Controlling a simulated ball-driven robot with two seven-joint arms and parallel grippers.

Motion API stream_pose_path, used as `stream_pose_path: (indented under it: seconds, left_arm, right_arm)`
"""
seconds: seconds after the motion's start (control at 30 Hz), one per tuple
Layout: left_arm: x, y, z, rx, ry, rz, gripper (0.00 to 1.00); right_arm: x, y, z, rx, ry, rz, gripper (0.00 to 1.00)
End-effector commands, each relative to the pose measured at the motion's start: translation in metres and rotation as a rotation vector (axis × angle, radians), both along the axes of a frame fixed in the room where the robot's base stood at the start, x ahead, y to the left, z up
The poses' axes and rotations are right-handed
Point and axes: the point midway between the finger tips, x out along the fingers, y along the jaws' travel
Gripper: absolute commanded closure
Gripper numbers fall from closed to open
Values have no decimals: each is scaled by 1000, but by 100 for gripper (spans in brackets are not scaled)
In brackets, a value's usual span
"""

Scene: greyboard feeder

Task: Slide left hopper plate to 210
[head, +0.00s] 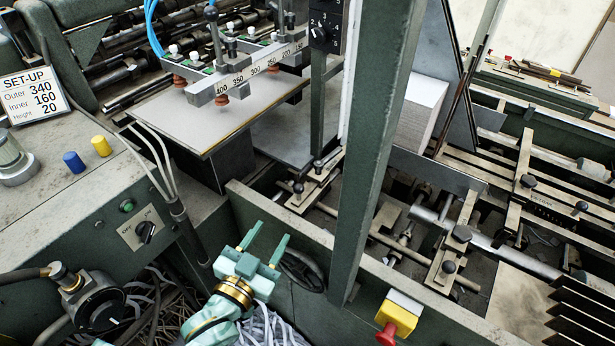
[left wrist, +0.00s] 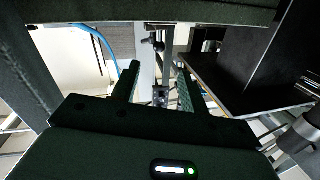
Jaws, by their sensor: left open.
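My left gripper (head: 267,239) is low in the middle of the head view, its two pale green fingers open and apart with nothing between them. In the left wrist view the open fingers (left wrist: 156,82) point at machine parts, with a dark knob beyond them. A slider block with dark knobs (head: 312,187) lies past the front rail, beyond my gripper. A thin grey upright plate (head: 437,170) stands right of the green post. I cannot tell which of these is the left hopper plate, and no 210 mark is readable. My right gripper is not in view.
A green post (head: 376,150) rises right of my gripper, and a green rail (head: 280,222) runs behind it. A red stop button (head: 386,334) is lower right. A set-up card (head: 34,97) reads 340, 160, 20.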

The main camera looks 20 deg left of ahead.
Motion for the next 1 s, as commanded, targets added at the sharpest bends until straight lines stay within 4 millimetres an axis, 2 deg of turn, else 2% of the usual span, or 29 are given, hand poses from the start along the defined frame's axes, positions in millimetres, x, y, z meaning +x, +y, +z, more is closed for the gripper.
stream_pose_path:
  seconds: [0.03, 0.17, 0.5, 0.7, 0.83, 1.0]
  left_arm:
    - [2, 0, 6, 0, -18, 0, 56]
    - [17, -3, 6, 1, -26, -2, 56]
    - [100, -16, 5, 1, -23, -2, 56]
    - [140, -22, 4, 2, -20, -3, 56]
    - [154, -24, 4, 2, -19, -3, 56]
    - [161, -25, 4, 2, -19, -3, 56]
  right_arm:
    - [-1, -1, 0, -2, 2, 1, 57]
    - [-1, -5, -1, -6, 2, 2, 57]
    - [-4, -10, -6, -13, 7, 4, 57]
    - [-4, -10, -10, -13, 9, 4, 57]
    - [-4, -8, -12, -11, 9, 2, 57]
    - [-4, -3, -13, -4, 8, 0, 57]
